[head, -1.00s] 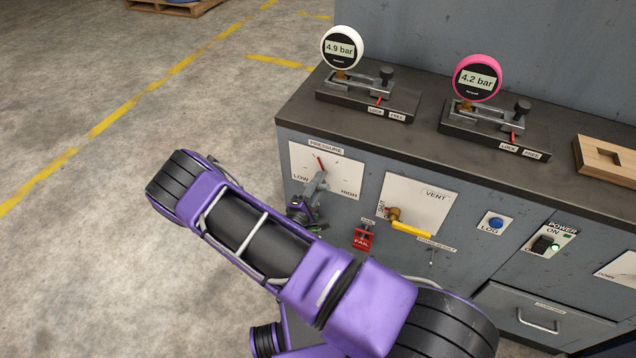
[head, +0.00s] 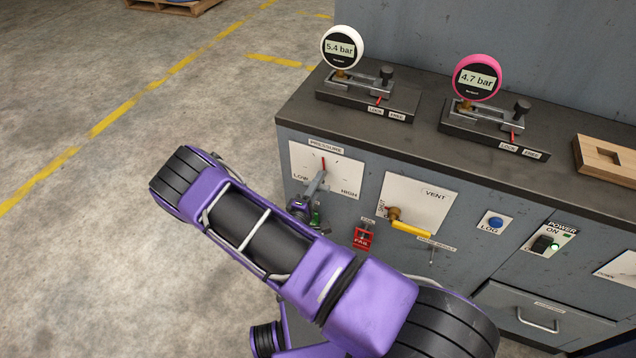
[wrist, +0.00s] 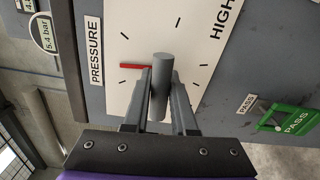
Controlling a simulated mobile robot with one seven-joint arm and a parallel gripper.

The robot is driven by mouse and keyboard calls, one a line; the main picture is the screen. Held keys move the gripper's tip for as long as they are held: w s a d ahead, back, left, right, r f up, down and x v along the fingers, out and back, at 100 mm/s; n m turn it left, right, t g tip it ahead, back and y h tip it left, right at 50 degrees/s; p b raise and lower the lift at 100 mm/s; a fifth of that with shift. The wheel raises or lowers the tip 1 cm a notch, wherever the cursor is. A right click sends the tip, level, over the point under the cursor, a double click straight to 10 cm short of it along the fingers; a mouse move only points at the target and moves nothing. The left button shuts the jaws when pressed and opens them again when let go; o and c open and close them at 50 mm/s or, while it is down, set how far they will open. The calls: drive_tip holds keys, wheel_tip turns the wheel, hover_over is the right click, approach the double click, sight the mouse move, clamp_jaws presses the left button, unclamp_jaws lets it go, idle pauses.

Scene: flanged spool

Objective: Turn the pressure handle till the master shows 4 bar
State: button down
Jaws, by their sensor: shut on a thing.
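The pressure handle (head: 315,184) is a grey lever with a red pointer on a white LOW to HIGH dial plate (head: 346,176). In the head view its pointer stands nearly straight up. My gripper (head: 301,207) is shut on the handle's grey round grip (wrist: 162,85), with one finger on each side in the wrist view (wrist: 160,100). The white gauge (head: 342,48) reads 5.4 bar and the pink gauge (head: 477,78) reads 4.7 bar. I cannot read which one is the master. The white gauge's reading also shows sideways in the wrist view (wrist: 45,35).
Further right are a blue LOG button (head: 495,223) and the power switch (head: 543,244). Open floor lies left.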

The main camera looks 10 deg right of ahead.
drive_tip(key=c, duration=0.6)
unclamp_jaws()
drive_tip(key=shift+s, duration=0.1)
drive_tip(key=v, duration=1.7)
drive_tip(key=shift+a, duration=0.1)
